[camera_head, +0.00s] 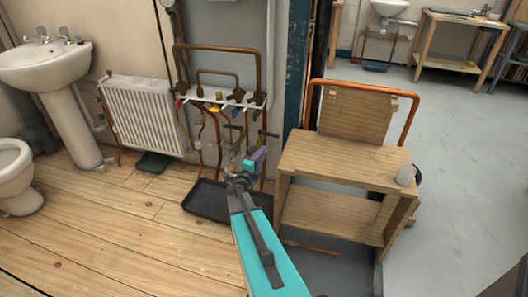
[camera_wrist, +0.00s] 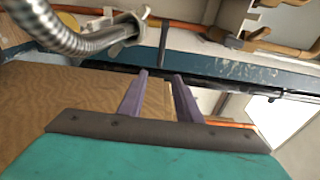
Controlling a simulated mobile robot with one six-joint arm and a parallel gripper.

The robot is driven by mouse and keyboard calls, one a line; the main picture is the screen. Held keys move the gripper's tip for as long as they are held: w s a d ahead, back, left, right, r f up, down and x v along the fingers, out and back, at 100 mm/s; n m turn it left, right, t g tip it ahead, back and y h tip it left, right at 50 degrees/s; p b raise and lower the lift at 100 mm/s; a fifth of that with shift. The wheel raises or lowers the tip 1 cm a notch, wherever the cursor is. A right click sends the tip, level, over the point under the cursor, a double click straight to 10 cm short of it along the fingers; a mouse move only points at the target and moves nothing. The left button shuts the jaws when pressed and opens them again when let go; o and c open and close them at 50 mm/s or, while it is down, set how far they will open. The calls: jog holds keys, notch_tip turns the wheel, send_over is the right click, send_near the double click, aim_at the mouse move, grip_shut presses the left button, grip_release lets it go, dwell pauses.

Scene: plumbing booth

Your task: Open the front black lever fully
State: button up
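My gripper (camera_head: 257,157) is at the pipework on the wall, just below the valves. In the wrist view its two purple fingers (camera_wrist: 159,74) stand apart with nothing between them. A dark upright bar, probably a black lever (camera_wrist: 163,46), shows just beyond the fingertips, and I cannot tell if they touch. In the head view a black lever (camera_head: 268,133) sticks out sideways just above the gripper. Another dark lever (camera_head: 232,127) is left of it. I cannot tell for certain which is the front one. The arm and gripper hide part of the lower pipes.
A copper pipe loop (camera_head: 217,48) stands above coloured valve handles. A black tray (camera_head: 208,201) lies below on the floor. A braided hose (camera_wrist: 70,28) crosses the wrist view. Wooden floor at left is clear.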

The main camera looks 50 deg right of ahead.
jog(key=shift+s+a, duration=0.1)
jog(key=shift+a, duration=0.15)
jog(key=shift+c, duration=0.4)
